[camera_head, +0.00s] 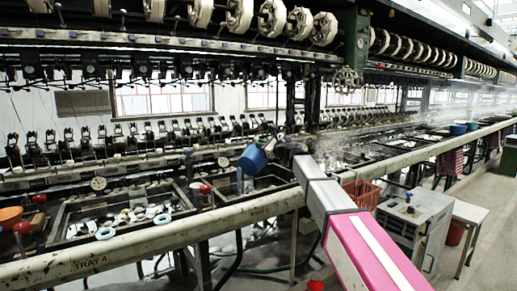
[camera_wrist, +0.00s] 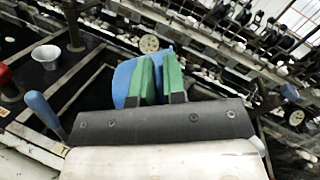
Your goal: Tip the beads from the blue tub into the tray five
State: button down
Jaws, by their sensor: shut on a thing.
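The blue tub (camera_head: 252,159) hangs tilted in the air, above the basin section right of the one marked TRAY 4. My gripper (camera_head: 270,146) is at the tub's upper right side and is shut on it. In the wrist view the green fingers (camera_wrist: 162,80) are close together against the blue tub wall (camera_wrist: 125,78). The tub's inside and any beads are hidden. The dark tray (camera_head: 222,188) below the tub, behind the front rail, is partly visible; its label on the rail is too small to read surely.
A long pale rail (camera_head: 150,236) runs along the front of the trays. Tray four (camera_head: 62,217) at left holds pale pieces and rings. An orange bowl (camera_head: 10,216), red knobs, a red basket (camera_head: 362,193) and a grey cabinet (camera_head: 415,225) stand around. Reeling machinery fills the back.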

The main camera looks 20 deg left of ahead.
jog(key=shift+w+d+r+m, duration=0.3)
jog(key=shift+w+m, duration=0.3)
jog(key=shift+w, duration=0.05)
jog(key=shift+w+d+r+m, duration=0.25)
jog(key=shift+w+r+m, duration=0.05)
jog(key=shift+w+m, duration=0.35)
jog(key=shift+w+d+r+m, duration=0.3)
jog(key=shift+w+m, duration=0.25)
jog(key=shift+w, duration=0.15)
jog(key=w+d+m, duration=0.3)
jog(key=w+m, duration=0.3)
jog(key=w, duration=0.2)
jog(key=shift+w+d+r, duration=0.25)
jog(key=shift+d+r, duration=0.05)
jog(key=shift+d, duration=0.05)
jog(key=shift+s, duration=0.1)
